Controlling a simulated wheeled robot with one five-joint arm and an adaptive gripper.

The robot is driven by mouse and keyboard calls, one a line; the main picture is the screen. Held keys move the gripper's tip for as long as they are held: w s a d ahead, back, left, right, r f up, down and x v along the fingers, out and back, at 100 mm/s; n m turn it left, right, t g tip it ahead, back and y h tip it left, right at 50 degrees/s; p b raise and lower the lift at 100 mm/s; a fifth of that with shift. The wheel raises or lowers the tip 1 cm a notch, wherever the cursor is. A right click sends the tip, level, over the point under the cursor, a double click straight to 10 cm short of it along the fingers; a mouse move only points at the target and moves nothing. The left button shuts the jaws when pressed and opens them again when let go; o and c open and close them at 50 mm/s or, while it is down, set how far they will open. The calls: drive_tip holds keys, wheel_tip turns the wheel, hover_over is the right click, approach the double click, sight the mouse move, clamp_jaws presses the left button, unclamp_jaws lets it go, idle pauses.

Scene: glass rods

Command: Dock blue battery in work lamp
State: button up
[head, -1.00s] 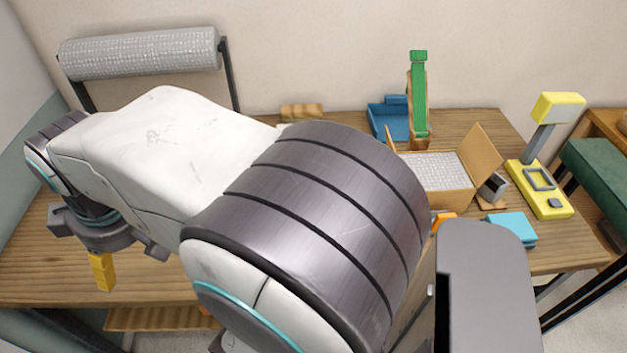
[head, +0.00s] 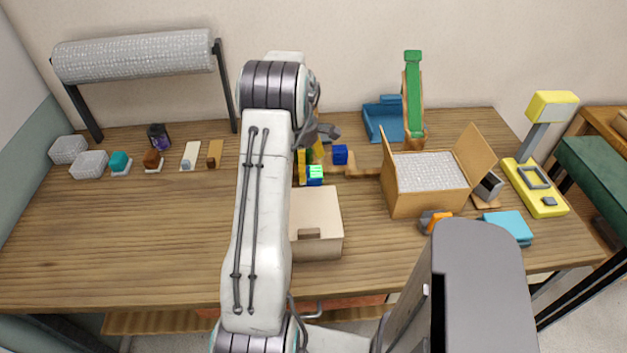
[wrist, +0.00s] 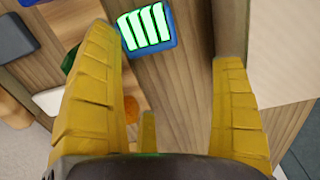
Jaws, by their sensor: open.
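A blue block with bright green stripes (head: 316,174), which looks like the blue battery, sits on the table near its middle. It also shows in the wrist view (wrist: 148,27) at the top. My gripper (head: 310,168) points down beside it with yellow fingers; in the wrist view my gripper (wrist: 166,48) is open and empty, the block lying just past the left fingertip. A plain dark blue block (head: 340,154) stands just right of it. The yellow work lamp (head: 546,203) stands at the table's right end, its recessed frame facing up. My arm hides part of the table.
A beige box (head: 318,224) stands close in front of my gripper. An open cardboard box (head: 408,196) lies between it and the lamp. A cyan book (head: 508,226) lies near the lamp. Small items line the back left; the left front of the table (head: 130,245) is clear.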

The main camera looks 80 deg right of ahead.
sight(313, 173)
drive_tip(key=shift+s+d+f, duration=0.25)
drive_tip(key=shift+s+f, duration=0.15)
drive_tip(key=shift+s, duration=0.25)
drive_tip(key=shift+s+d+f, duration=0.2)
drive_tip(key=shift+s+f, duration=0.2)
drive_tip(key=shift+s, duration=0.2)
drive_tip(key=shift+s+d+f, duration=0.1)
drive_tip(key=shift+s+f, duration=0.1)
drive_tip(key=shift+f, duration=0.15)
drive_tip(key=shift+d+f+p, duration=0.15)
drive_tip(key=shift+f+p, duration=0.45)
drive_tip(key=shift+f, duration=1.15)
drive_tip(key=shift+d+f+p, duration=0.1)
drive_tip(key=shift+f+p, duration=0.45)
drive_tip(key=shift+f, duration=1.15)
drive_tip(key=c, duration=1.5)
drive_tip(key=shift+r, duration=0.1)
